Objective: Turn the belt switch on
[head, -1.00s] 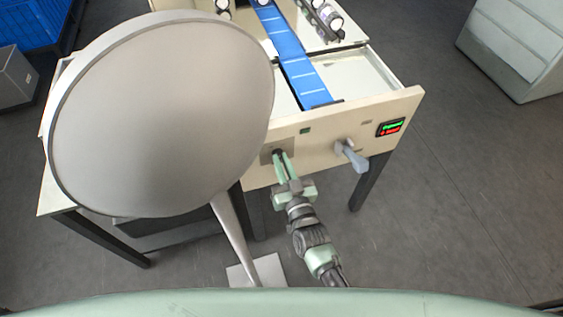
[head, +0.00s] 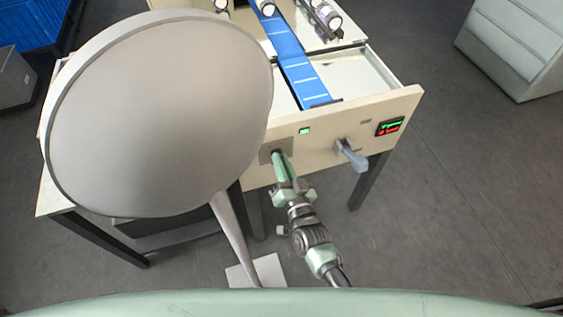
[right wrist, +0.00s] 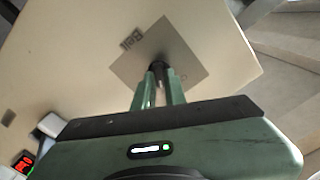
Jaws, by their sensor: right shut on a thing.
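The belt switch (right wrist: 158,66) is a small dark knob on a grey square plate (right wrist: 128,68) marked "Belt" on the cream front panel. My right gripper (head: 279,156) reaches the panel from below, its fingers shut on the knob. The right wrist view shows the two green fingers (right wrist: 158,78) on either side of the knob, tilted with respect to the plate. Most of the knob is hidden between the fingertips. A small square lamp (head: 304,131) on the panel, up and right of the switch, glows green. My left gripper is not in view.
A grey lever handle (head: 351,156) sticks out of the panel to the right of my gripper. A display (head: 390,127) with green and red text sits further right. A large grey disc (head: 160,110) on a stand blocks the left. A blue belt (head: 293,66) runs behind the panel.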

